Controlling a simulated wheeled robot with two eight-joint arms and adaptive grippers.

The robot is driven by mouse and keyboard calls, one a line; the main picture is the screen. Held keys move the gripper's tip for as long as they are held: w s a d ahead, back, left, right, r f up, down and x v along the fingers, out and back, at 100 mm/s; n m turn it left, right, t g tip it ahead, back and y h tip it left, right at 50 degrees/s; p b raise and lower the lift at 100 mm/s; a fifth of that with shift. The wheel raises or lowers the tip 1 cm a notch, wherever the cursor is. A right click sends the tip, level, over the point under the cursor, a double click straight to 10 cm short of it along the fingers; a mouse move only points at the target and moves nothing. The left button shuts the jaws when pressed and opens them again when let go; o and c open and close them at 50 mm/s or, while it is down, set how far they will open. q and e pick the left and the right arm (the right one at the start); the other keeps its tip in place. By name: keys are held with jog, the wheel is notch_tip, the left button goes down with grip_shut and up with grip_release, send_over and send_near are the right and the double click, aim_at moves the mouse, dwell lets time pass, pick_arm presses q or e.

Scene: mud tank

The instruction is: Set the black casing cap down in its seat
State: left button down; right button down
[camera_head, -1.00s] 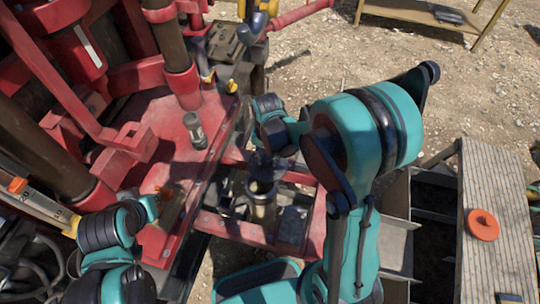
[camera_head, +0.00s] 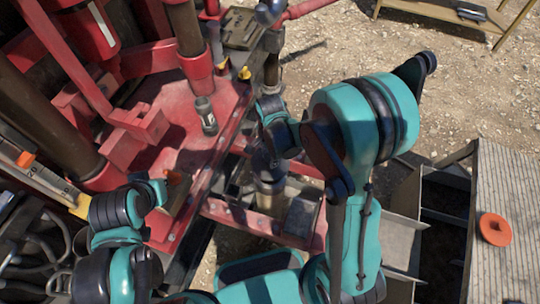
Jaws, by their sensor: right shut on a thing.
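My right gripper (camera_head: 267,162) points down over a metal casing pipe (camera_head: 269,196) in the middle of the red rig frame. It is shut on the black casing cap, which I cannot clearly tell apart from the dark fingers. The fingers cover the pipe's top, so I cannot see whether the cap touches its seat. My left arm comes in at lower left and ends near the red deck. Its fingers are too hidden to tell whether they are open.
The red rig deck (camera_head: 165,150) has upright posts and a small grey cylinder (camera_head: 206,116) on it. A red beam (camera_head: 240,217) runs in front of the pipe. At right, a plank walkway (camera_head: 490,200) carries an orange disc (camera_head: 495,229). Gravel ground lies behind.

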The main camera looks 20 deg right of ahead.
jog(key=shift+f+b, duration=1.65)
jog(key=shift+f, duration=0.85)
jog(key=shift+f+b, duration=0.6)
jog(key=shift+f+b, duration=0.55)
jog(key=c, duration=1)
grip_release()
jog(key=shift+c, duration=0.2)
notch_tip(320, 180, up, 12)
jog(key=shift+r, duration=0.1)
